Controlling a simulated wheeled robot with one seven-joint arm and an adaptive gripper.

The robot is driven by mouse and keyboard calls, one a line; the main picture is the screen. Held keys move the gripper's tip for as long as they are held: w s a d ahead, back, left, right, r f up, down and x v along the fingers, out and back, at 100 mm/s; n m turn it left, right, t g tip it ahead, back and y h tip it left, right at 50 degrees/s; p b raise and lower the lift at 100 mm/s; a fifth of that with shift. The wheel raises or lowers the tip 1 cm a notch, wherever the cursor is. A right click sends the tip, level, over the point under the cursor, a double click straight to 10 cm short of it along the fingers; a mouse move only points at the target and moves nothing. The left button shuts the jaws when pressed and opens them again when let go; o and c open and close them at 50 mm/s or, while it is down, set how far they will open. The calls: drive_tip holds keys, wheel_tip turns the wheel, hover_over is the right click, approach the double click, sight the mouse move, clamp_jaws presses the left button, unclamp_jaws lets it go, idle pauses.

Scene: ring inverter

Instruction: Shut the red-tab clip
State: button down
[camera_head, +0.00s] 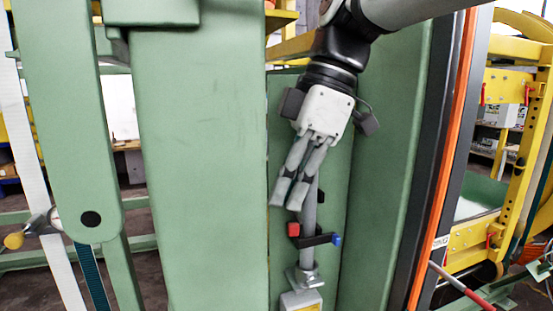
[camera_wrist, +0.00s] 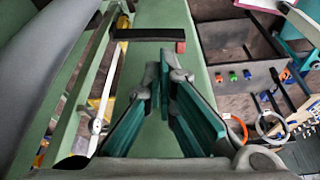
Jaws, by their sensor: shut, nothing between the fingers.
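A red tab (camera_head: 293,229) sits on the left of a dark bar (camera_head: 318,241) on a grey upright post (camera_head: 309,255). A blue tab (camera_head: 337,240) is at the bar's right end. My gripper (camera_head: 285,198) points down just above the red tab, apart from it, its fingers shut and empty. In the wrist view the shut fingertips (camera_wrist: 165,75) lie below a black bar (camera_wrist: 144,34) with a red tab (camera_wrist: 181,47) at its right end. I cannot tell whether the clip is open or shut.
A wide green column (camera_head: 205,160) stands left of the post, and a green panel (camera_head: 385,180) stands to its right. A black and orange edge (camera_head: 447,150) runs beyond it. A yellow frame (camera_head: 530,130) is at the far right. A box with a yellow label (camera_head: 301,300) is below the post.

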drive_tip(key=shift+x, duration=1.4)
